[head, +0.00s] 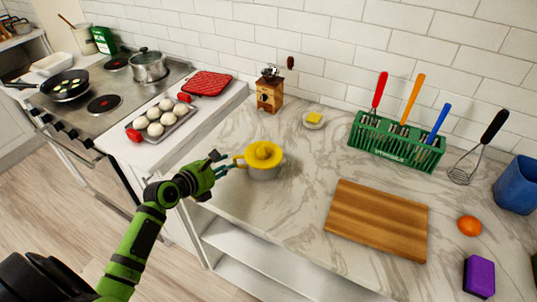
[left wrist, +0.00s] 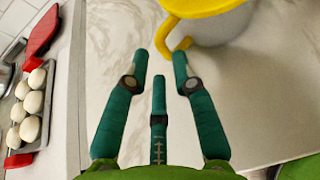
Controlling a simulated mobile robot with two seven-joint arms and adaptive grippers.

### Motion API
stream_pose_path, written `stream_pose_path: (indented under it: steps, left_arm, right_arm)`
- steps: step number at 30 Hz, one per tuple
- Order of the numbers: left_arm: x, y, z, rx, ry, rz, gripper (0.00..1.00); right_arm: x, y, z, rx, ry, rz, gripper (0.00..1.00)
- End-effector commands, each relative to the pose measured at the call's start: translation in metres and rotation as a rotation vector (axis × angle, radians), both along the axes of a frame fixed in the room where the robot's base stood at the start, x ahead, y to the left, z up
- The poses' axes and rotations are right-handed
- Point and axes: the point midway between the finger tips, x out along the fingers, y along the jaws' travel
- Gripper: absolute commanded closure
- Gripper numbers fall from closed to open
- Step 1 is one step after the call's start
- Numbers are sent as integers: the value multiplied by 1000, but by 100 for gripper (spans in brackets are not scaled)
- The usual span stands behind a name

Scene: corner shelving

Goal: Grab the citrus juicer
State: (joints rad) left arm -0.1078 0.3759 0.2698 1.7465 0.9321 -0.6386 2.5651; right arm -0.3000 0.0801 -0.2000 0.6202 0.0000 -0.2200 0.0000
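The citrus juicer (head: 263,161) has a yellow top with a side handle and a pale grey cup. It stands upright on the marble counter, left of the cutting board. In the left wrist view its yellow handle (left wrist: 163,39) and part of the cup show at the top. My left gripper (head: 221,164) is at the handle side of the juicer. In the left wrist view the left gripper (left wrist: 161,62) has its fingers apart, with the handle's end at the gap near the fingertips. I cannot tell whether they touch. My right gripper is not in view.
A wooden cutting board (head: 378,220) lies to the right, with an orange (head: 469,226) and a purple block (head: 479,276) beyond it. A wooden grinder (head: 269,95) and a green utensil rack (head: 396,142) stand behind. A tray of white balls (head: 160,121) lies left. Counter around the juicer is clear.

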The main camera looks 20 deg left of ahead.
Motion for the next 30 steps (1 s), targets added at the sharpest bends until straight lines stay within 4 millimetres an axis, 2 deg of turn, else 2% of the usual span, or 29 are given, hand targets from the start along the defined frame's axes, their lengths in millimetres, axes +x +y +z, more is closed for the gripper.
stream_pose_path:
  steps: [13, 23, 25, 30]
  left_arm:
    - [50, -6, -21, 1, 1, 0, 74]
    - [55, -7, -24, 2, 1, 0, 74]
    - [55, -7, -24, 2, 1, 0, 98]
    - [55, -7, -23, 1, -1, 1, 100]
  right_arm:
    - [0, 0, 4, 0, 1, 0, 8]
    - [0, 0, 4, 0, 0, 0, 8]
    - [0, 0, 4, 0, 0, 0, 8]
    - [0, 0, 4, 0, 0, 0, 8]
